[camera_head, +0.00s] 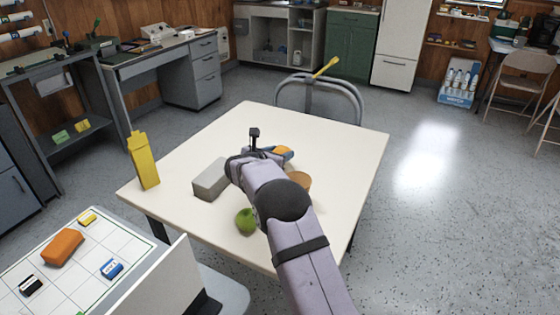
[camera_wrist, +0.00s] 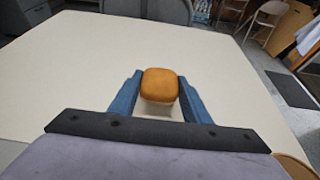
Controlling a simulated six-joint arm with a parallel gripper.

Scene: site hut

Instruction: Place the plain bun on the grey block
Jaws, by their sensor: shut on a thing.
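The plain bun (camera_wrist: 160,83), golden brown and rounded, sits between the two blue fingers of my gripper (camera_wrist: 159,92) in the wrist view. The fingers are shut on its sides. In the head view the bun (camera_head: 284,150) shows as a small orange patch beyond my wrist, partly hidden by it. The grey block (camera_head: 209,181) lies on the table, left of my gripper (camera_head: 272,152) and nearer the camera. Its right end is partly hidden by my arm. I cannot tell how high the bun is above the table.
A green apple (camera_head: 245,221) and a brown round item (camera_head: 299,180), partly hidden by my arm, are on the cream table (camera_head: 335,150). A yellow carton (camera_head: 143,160) stands at the left edge. A chair (camera_head: 318,85) stands behind. The far table area is clear.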

